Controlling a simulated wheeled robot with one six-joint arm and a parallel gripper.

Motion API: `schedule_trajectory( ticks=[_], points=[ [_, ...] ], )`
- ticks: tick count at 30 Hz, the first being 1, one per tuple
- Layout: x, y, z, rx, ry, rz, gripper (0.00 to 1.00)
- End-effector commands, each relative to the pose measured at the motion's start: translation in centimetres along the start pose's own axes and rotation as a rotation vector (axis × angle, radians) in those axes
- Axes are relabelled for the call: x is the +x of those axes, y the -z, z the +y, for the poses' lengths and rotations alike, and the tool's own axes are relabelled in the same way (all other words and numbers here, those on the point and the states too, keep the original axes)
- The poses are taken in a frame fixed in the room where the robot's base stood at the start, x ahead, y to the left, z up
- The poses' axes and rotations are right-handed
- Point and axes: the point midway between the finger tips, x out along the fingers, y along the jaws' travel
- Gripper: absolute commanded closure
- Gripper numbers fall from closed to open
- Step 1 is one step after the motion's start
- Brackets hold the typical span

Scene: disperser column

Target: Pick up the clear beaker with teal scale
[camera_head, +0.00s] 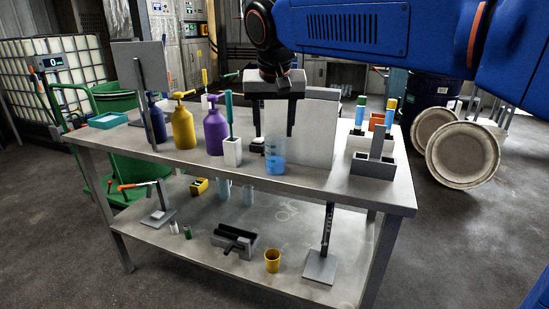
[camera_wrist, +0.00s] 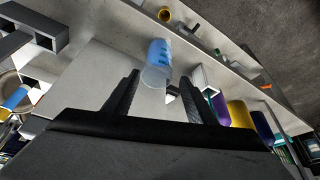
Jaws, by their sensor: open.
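The clear beaker with teal scale (camera_head: 275,160) stands upright near the front edge of the table top (camera_head: 330,185). It looks blue-tinted toward its base. My gripper (camera_head: 275,132) is open, its two fingers pointing down above and behind the beaker. In the wrist view the beaker (camera_wrist: 156,64) shows just beyond the gap between the open fingers (camera_wrist: 158,85). The fingers do not appear to touch it, and the gap looks empty.
A white holder (camera_head: 232,152) with a teal-handled tool stands close left of the beaker. Purple (camera_head: 216,133) and yellow (camera_head: 182,128) pump bottles are farther left. A white block (camera_head: 312,130) is behind; a grey holder (camera_head: 372,165) stands right.

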Motion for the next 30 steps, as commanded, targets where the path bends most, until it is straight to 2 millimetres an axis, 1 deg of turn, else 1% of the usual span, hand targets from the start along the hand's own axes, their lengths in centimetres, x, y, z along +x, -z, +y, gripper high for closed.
schedule_trajectory(
  ticks=[1, 3, 9, 12, 17, 20, 27, 30],
  points=[
    [1.0, -0.1, 0.0, 0.000, -0.002, -0.002, 0.49],
    [2.2, -0.1, 0.1, 0.000, -0.002, -0.003, 0.49],
    [5.2, 0.0, 0.1, 0.000, -0.001, -0.002, 0.49],
    [6.0, 0.0, 0.1, 0.000, 0.000, 0.000, 0.49],
    [6.6, 0.0, 0.1, 0.000, 0.000, -0.001, 0.49],
    [7.2, -0.1, 0.1, 0.000, -0.001, -0.001, 0.49],
    [10.4, -0.1, 0.4, 0.000, -0.001, -0.002, 0.49],
    [11.3, -0.1, 0.4, 0.000, 0.000, -0.001, 0.49]
  ],
)
